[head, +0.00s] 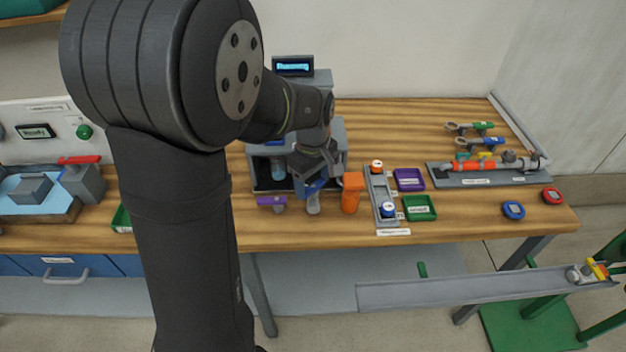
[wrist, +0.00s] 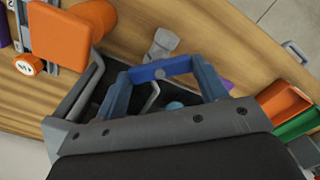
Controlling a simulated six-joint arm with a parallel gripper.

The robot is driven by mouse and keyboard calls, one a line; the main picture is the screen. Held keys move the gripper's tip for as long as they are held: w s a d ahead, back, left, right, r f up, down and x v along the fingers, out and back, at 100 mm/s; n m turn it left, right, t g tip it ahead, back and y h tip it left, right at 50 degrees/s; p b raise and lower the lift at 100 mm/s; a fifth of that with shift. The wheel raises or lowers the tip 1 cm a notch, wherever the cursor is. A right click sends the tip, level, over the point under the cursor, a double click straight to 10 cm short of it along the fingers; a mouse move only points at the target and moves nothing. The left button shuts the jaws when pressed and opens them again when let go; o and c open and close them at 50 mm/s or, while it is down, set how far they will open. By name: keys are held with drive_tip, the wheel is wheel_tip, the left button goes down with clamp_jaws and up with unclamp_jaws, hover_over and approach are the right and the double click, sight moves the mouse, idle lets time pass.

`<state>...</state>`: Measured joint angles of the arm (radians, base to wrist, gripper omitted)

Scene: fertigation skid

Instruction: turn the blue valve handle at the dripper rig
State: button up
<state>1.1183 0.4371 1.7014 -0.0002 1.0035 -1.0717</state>
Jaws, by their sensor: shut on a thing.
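The dripper rig (head: 332,130) is a grey machine on the wooden bench, with a lit display on top. Its blue valve handle (wrist: 162,70) is a short bar between my gripper's fingers in the wrist view, with a grey spout (wrist: 162,42) beyond it. My gripper (head: 314,184) is shut on the handle at the rig's front. In the head view, the fingers and wrist partly hide the handle, and the grey spout (head: 313,204) shows below. A purple handle (head: 271,201) sits just left of it.
An orange upright object (head: 351,194) stands close right of my gripper. Beyond it are a grey rack (head: 381,212), a purple tray (head: 409,180) and a green tray (head: 419,208). A pipe assembly (head: 490,168) lies at the right. The bench front between green tray and blue disc is clear.

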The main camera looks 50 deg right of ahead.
drive_tip(key=n, duration=0.4)
drive_tip(key=shift+n, duration=0.3)
drive_tip(key=n, duration=0.4)
drive_tip(key=shift+n, duration=0.4)
drive_tip(key=o, duration=1)
